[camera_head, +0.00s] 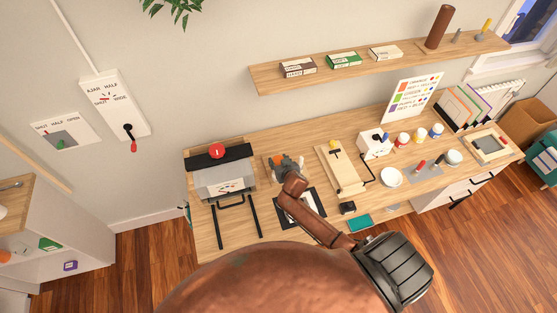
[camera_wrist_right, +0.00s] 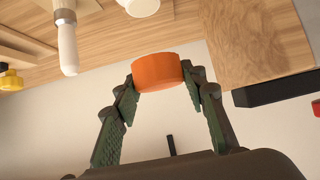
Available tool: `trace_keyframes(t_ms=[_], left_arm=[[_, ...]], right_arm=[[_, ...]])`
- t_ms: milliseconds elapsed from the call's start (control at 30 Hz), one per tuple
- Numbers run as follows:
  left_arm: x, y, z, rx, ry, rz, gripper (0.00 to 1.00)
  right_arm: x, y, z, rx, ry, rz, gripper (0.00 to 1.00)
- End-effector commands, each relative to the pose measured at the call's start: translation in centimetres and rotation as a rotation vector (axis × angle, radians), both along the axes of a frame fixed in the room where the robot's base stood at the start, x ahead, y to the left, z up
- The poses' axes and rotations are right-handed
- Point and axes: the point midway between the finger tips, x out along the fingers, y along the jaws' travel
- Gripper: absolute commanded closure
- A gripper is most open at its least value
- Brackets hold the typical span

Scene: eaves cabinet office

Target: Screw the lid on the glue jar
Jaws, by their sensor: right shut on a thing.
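My right gripper (camera_wrist_right: 159,85) is shut on an orange lid (camera_wrist_right: 156,70), held between its two fingertips in the right wrist view. In the head view the right gripper (camera_head: 287,163) is over the back of the desk, just right of the black-topped machine. A bit of orange (camera_head: 275,160) shows beside its fingers. A white round thing (camera_wrist_right: 141,6), cut off by the top edge of the wrist view, stands on a wooden block beyond the lid, apart from it. It may be the glue jar; I cannot tell for sure. My left gripper is not in view.
A white-tipped tool (camera_wrist_right: 67,45) hangs or stands left of the lid in the wrist view. The machine with a red knob (camera_head: 217,151) is close left of the gripper. A wooden board (camera_head: 340,172) and white box (camera_head: 374,145) are to the right. A shelf (camera_head: 360,70) runs above.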

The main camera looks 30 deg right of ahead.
Motion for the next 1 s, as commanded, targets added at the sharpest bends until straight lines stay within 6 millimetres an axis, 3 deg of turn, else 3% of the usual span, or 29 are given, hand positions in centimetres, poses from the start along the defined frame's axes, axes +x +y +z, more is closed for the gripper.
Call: trace_keyframes(t_ms=[633,1000], left_arm=[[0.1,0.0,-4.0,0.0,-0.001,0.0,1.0],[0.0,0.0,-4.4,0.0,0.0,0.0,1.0]], right_arm=[[0.0,0.0,-5.3,0.001,0.001,0.001,0.78],[0.0,0.1,-5.7,-0.001,-0.001,0.002,0.78]])
